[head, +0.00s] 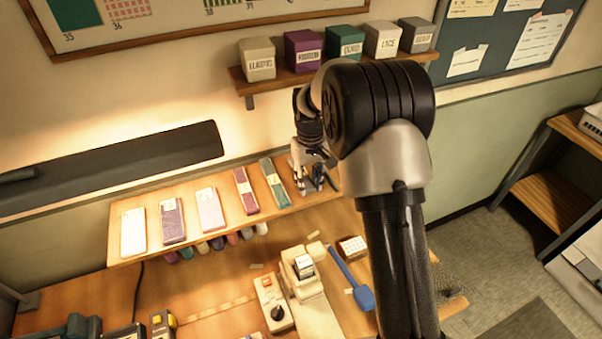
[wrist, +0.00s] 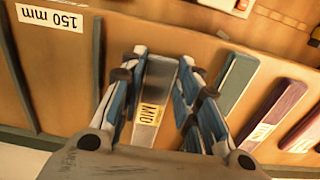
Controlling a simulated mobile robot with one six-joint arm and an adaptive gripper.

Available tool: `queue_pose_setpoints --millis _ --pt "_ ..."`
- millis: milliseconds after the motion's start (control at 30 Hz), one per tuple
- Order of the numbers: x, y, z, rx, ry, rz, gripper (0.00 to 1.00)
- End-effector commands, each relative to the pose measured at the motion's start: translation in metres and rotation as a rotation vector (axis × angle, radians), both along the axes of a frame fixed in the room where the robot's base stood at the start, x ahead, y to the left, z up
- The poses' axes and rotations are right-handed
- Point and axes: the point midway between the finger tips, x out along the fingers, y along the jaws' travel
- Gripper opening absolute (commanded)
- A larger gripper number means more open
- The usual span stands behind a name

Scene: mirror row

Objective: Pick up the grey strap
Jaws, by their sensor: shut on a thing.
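The grey strap (wrist: 158,78) is a flat grey strip with a yellow "MID" label, seen between my fingers in the wrist view. My gripper (wrist: 168,70) is shut on it, with one blue-padded finger along each side. In the head view my gripper (head: 316,180) is over the right end of the sloping wooden shelf (head: 120,252). The strap cannot be made out clearly there behind the fingers. I cannot tell whether the strap still touches the shelf.
A green strap (head: 274,182) and a maroon strap (head: 246,191) lie on the shelf left of my gripper, with several paler ones farther left. Boxes (head: 304,50) stand on a wall shelf above. A divider (wrist: 97,75) stands beside the strap.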

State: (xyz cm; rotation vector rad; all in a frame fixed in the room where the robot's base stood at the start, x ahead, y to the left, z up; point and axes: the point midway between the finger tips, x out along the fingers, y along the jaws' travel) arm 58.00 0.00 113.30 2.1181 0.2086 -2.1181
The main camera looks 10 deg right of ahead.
Motion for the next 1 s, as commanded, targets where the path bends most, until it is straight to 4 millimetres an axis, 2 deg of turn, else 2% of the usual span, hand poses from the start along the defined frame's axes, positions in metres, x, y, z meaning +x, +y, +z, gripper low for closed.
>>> queue_pose_setpoints --millis 267,667,767,1000 --pt "0.0 0.0 0.0 0.0 0.0 0.0 0.05" --pt "-0.003 -0.001 0.008 0.0 -0.002 0.0 0.05" --pt "-0.003 -0.001 0.019 0.0 -0.004 0.0 0.05" --pt "-0.003 -0.001 0.061 0.0 -0.005 0.0 0.05"
